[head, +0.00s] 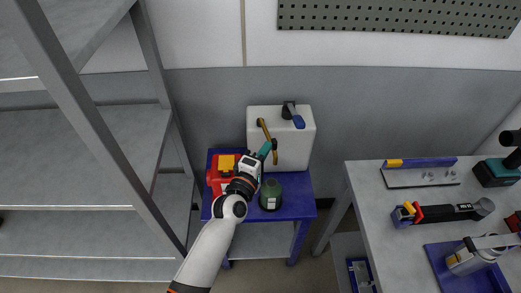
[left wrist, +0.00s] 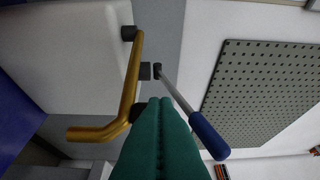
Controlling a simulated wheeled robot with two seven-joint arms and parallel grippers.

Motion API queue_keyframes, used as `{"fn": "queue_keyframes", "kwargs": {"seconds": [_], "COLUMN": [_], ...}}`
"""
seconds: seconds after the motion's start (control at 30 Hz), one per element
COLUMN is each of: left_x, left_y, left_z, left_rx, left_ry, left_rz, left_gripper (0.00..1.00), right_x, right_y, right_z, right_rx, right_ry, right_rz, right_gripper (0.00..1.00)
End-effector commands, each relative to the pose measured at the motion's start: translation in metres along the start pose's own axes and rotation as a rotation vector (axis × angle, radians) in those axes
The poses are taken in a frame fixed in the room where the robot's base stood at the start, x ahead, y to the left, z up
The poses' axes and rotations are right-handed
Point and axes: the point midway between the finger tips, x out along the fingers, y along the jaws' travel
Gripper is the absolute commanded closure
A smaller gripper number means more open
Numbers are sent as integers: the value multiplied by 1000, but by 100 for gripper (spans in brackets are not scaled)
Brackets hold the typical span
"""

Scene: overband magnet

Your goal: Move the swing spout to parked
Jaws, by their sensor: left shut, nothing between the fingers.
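The swing spout (head: 264,131) is a bent brass tube on the front of a white tank (head: 295,152) in the head view. It also shows in the left wrist view (left wrist: 132,75), running from a dark mount down to a bend and a free end at the left. A lever with a blue handle (head: 298,122) sits beside it; its blue grip (left wrist: 208,135) shows right of my fingers. My left gripper (head: 266,148) is shut and empty, its teal fingers (left wrist: 155,106) close beside the spout; whether they touch it I cannot tell. My right gripper is not in view.
The tank stands on a blue table (head: 292,187) with a red can (head: 215,182) and a dark green pot (head: 270,195). Grey shelving (head: 75,225) stands at the left. A grey workbench (head: 400,255) with tools is at the right. A pegboard (head: 400,16) hangs behind.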

Motion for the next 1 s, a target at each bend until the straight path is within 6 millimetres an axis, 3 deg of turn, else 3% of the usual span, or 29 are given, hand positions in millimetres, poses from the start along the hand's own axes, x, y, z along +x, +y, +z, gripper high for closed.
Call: {"fn": "queue_keyframes", "kwargs": {"seconds": [0.03, 0.47, 0.57, 1.0], "left_x": [3, -2, -15, -106], "left_y": [-3, -4, -2, 1], "left_z": [-10, -10, -9, 3], "left_rx": [-7, -9, -10, -7], "left_ry": [19, 20, 17, 2], "left_rz": [-2, -3, -3, -3], "left_gripper": [100, 100, 100, 100], "right_x": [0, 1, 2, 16], "right_y": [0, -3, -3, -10], "right_z": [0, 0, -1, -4], "right_rx": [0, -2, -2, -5], "right_ry": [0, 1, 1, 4], "right_rz": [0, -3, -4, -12], "right_gripper": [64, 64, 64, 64]}}
